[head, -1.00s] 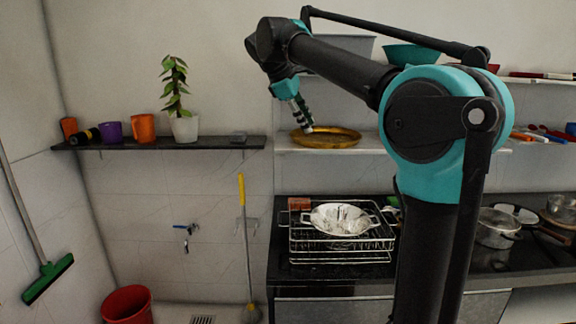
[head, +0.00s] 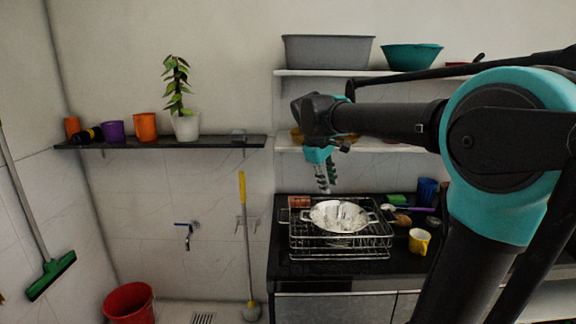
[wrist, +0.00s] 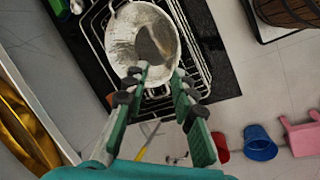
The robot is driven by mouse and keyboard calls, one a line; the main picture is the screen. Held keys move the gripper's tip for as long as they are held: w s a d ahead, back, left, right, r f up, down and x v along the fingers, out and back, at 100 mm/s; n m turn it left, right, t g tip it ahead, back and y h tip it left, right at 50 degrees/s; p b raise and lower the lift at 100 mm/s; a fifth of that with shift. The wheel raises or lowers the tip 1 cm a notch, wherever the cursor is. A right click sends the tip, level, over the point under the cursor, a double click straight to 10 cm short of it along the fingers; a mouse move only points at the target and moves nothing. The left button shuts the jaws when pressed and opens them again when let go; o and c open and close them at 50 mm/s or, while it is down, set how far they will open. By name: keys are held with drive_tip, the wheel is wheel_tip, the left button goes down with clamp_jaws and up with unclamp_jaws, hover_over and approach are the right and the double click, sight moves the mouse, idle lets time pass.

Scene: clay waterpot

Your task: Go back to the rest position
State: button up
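My gripper (head: 324,188) hangs pointing down in front of the wall, below the shelf and above the dish rack in the head view. In the wrist view my gripper (wrist: 162,70) has its two green fingers with dark pads apart, with nothing held between them. A golden plate on the shelf is mostly hidden behind my arm in the head view; a golden surface (wrist: 22,125) shows at the wrist view's left edge.
A yellow mug (head: 419,241) and several small items stand on the black counter right of the rack. A dark shelf (head: 215,143) holds cups and a potted plant (head: 185,125). A grey tub (head: 327,51) and teal bowl (head: 411,56) are on the top shelf.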

drive_tip(key=s+d+f+m+y, duration=0.1)
drive_tip(key=s+d+f+m, duration=0.2)
drive_tip(key=s+f, duration=0.7)
drive_tip(key=s+d+f+m+t+y, duration=0.1)
drive_tip(key=s+d+f+m, duration=0.3)
drive_tip(key=s+f, duration=0.6)
wheel_tip(320, 180, down, 7)
drive_tip(key=shift+s+r+m+y, duration=0.15)
drive_tip(key=shift+s+m+y, duration=0.1)
drive_tip(key=shift+m+y, duration=0.6)
